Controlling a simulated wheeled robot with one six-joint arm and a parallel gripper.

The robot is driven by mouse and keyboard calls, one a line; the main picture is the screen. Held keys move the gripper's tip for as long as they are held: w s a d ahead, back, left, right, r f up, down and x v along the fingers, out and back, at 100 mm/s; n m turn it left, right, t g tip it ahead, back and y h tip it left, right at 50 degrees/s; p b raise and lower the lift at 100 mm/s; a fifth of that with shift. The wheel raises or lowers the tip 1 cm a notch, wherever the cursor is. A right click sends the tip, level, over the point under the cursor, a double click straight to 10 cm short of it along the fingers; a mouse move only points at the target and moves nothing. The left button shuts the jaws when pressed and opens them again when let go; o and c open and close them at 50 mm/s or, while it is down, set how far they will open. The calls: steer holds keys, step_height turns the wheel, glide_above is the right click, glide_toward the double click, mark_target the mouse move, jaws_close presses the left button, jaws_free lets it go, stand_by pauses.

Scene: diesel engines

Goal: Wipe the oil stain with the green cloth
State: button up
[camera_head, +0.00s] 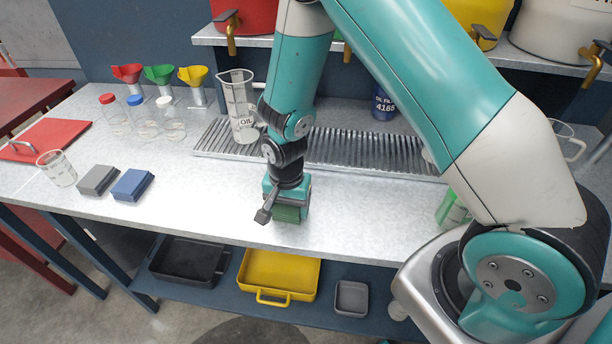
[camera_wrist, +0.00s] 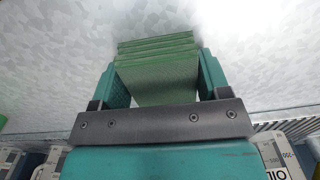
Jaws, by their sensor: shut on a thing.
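My gripper (camera_head: 287,200) points down over the front middle of the metal workbench (camera_head: 220,205). It is shut on the folded green cloth (camera_head: 288,214), which is at or just above the bench top; I cannot tell if it touches. In the wrist view the green cloth (camera_wrist: 157,72) sits in layers between the two teal fingers of my gripper (camera_wrist: 157,78). I see no clear oil stain in either view. The bench under the cloth and behind my arm is hidden.
A grey block (camera_head: 98,180) and a blue block (camera_head: 132,185) lie to the left. An oil jug (camera_head: 240,110) stands on the ribbed drain tray (camera_head: 350,150) behind my gripper. A green item (camera_head: 452,210) stands at right. The bench between the blue block and my gripper is clear.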

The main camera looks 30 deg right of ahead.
steer(key=shift+s+d+r, duration=0.1)
steer(key=shift+s+d, duration=0.6)
steer(key=shift+d, duration=0.2)
step_height(320, 180, up, 8)
steer(key=p, duration=0.6)
